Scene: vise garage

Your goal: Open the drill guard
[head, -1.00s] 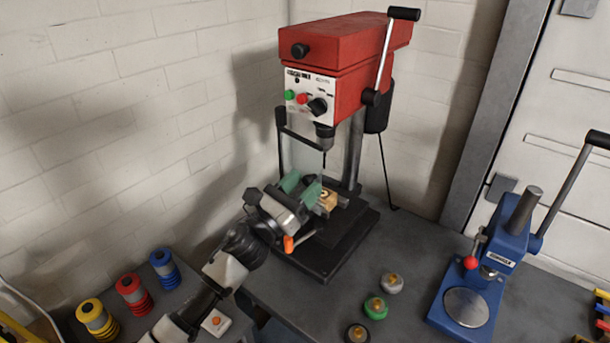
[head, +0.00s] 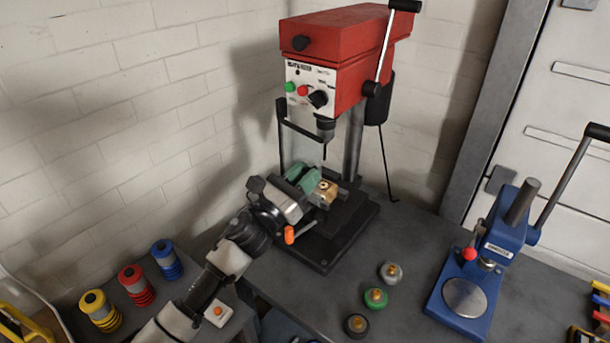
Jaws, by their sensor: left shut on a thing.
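The red drill press (head: 345,60) stands at the back of the bench. Its drill guard (head: 303,132) has a black frame below the control panel; its clear pane is hard to make out. My left gripper (head: 304,179) has green fingertips and reaches in from the lower left, below the frame. It is shut, apparently on the lower part of the clear guard. The contact itself is too small to see clearly. My right gripper is not in view.
A brass-coloured block (head: 325,192) sits just right of my fingertips, over the black drill base (head: 335,240). An orange handle (head: 289,235) is close below my gripper. Several knobs (head: 376,298) and a blue press (head: 470,285) stand to the right.

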